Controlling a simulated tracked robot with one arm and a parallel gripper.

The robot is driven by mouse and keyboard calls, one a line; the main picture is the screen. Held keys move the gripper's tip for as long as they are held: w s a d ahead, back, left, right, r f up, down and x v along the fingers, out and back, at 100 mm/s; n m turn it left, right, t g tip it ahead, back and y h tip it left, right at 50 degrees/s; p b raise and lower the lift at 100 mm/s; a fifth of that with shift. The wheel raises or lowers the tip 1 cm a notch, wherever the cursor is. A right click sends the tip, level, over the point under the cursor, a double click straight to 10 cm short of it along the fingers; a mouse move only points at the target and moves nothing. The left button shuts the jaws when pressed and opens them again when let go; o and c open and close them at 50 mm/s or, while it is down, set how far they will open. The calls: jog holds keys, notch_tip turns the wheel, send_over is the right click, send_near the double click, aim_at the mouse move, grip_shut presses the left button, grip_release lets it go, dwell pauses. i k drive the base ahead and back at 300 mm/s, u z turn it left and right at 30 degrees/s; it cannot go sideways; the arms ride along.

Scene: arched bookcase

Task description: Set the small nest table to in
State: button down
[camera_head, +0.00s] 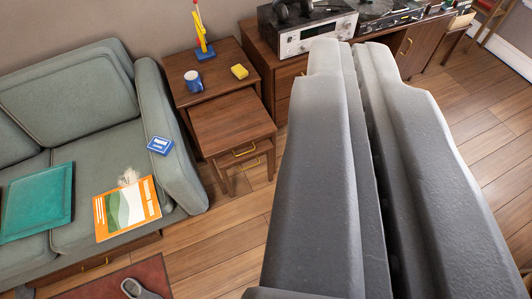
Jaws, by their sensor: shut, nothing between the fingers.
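The small nest table (232,121) is a low brown wooden table with a yellow handle (245,151) on its front edge. It stands partly out from under the taller nest table (216,75), towards the viewer, with much of its top showing. My gripper (351,52) fills the right half of the view, with its grey fingers pointing away. The fingers are shut and empty. The gripper is to the right of the small table in the picture and looks apart from it. The floor behind the gripper is hidden.
A green sofa (168,125) is close on the left. A sideboard (268,52) with audio gear is behind. Wooden floor (225,222) is clear in front.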

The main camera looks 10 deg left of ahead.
aim_at(225, 162)
jog(key=i, duration=0.95)
jog(key=z, duration=0.05)
